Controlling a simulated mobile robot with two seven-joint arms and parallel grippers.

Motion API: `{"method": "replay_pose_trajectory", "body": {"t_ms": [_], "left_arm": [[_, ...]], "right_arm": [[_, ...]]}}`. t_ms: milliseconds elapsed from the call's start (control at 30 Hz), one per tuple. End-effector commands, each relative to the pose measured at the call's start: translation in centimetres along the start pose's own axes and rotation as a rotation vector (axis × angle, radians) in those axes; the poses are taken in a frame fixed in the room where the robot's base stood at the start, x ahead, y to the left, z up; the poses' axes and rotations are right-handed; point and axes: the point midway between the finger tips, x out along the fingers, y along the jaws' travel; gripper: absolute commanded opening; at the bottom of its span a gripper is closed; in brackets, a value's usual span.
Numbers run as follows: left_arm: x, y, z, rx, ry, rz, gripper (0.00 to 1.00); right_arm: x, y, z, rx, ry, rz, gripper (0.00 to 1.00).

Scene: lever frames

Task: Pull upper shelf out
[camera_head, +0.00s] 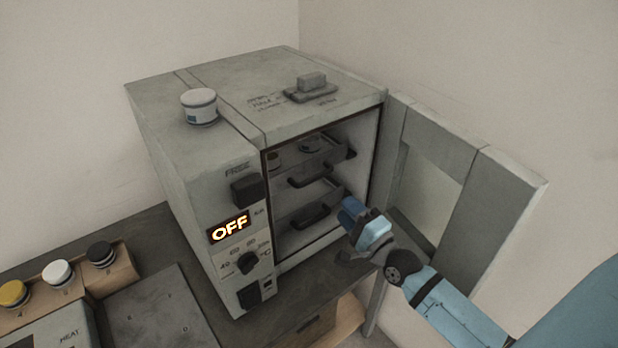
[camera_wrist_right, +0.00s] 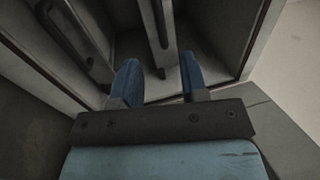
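The upper shelf (camera_head: 325,157) sits inside the open grey oven, with a dark curved handle (camera_head: 311,178) on its front edge. A lower shelf (camera_head: 290,222) with a similar handle (camera_head: 314,213) is below it. My right gripper (camera_head: 352,213) is at the right side of the oven opening, beside the lower handle and below the upper one, apart from both. In the right wrist view its blue fingers (camera_wrist_right: 161,82) are spread with nothing between them. Two dark bars, which look like the handles, lie beyond the fingertips; I cannot tell which is which. My left gripper is not in view.
The oven door (camera_head: 480,200) stands open on the right, close to my right arm. A white-lidded jar (camera_head: 199,106) and a grey block (camera_head: 312,82) rest on the oven top. Several lidded jars (camera_head: 58,273) and a heater plate (camera_head: 150,315) are at the lower left.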

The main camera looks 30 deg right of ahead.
Motion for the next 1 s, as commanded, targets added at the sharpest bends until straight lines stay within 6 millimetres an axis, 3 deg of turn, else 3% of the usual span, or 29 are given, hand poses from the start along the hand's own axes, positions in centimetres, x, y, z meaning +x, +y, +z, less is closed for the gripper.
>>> {"method": "replay_pose_trajectory", "body": {"t_ms": [300,500,700,1000], "left_arm": [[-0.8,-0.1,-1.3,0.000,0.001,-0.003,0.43],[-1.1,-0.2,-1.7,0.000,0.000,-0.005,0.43],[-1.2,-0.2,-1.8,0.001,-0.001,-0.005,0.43],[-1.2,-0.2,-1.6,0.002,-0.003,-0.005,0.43]], "right_arm": [[6.9,-0.3,0.1,0.000,0.000,-0.003,0.40],[10.2,-0.2,0.1,-0.002,0.000,0.000,0.40],[11.8,-0.1,0.1,-0.002,-0.001,0.000,0.40],[12.0,0.0,0.1,-0.002,-0.001,0.001,0.40]]}}
